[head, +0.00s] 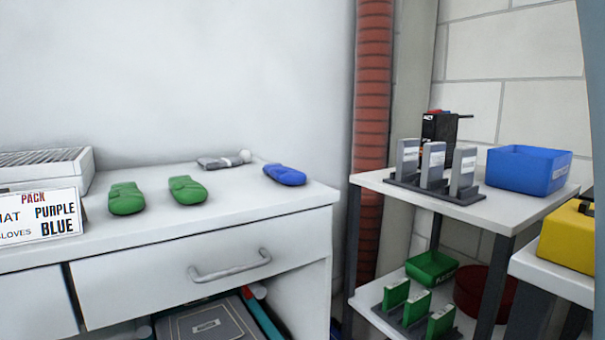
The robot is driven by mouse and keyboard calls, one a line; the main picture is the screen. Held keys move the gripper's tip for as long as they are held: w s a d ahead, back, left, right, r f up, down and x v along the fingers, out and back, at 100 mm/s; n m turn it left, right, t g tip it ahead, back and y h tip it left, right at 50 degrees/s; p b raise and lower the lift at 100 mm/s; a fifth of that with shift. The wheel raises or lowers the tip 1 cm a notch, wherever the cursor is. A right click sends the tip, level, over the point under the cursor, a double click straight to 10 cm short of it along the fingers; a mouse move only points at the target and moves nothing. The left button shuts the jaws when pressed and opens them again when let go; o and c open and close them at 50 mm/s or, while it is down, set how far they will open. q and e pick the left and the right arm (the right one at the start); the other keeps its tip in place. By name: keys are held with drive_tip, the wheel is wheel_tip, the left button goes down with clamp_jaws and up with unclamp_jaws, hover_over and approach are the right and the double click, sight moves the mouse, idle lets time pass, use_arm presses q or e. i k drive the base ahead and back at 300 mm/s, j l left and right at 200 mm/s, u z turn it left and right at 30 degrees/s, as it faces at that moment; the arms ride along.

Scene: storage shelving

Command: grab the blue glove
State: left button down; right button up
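The blue glove (285,175) lies flat on the white cabinet top (240,207), near its right end and close to the back edge. It is alone there, with bare surface in front of it. Two green gloves, one (126,198) further left and one (187,189) nearer the middle, lie on the same top to its left. Neither of my grippers shows in the head view, so I cannot see whether they are open or shut.
A sign (40,216) and a white box (45,168) stand at left. A grey object (222,162) lies behind the gloves. A drawer handle (229,266) projects in front. At right, a shelf unit (485,209) holds a blue bin (528,170); a red pipe (372,100) rises between.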

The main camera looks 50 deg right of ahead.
sight(287, 176)
drive_tip(key=z, duration=0.4)
drive_tip(key=i+j+z, duration=0.1)
drive_tip(key=z, duration=0.25)
drive_tip(key=j+z, duration=0.1)
drive_tip(key=z, duration=0.3)
drive_tip(key=i+j+z, duration=0.1)
drive_tip(key=z, duration=0.3)
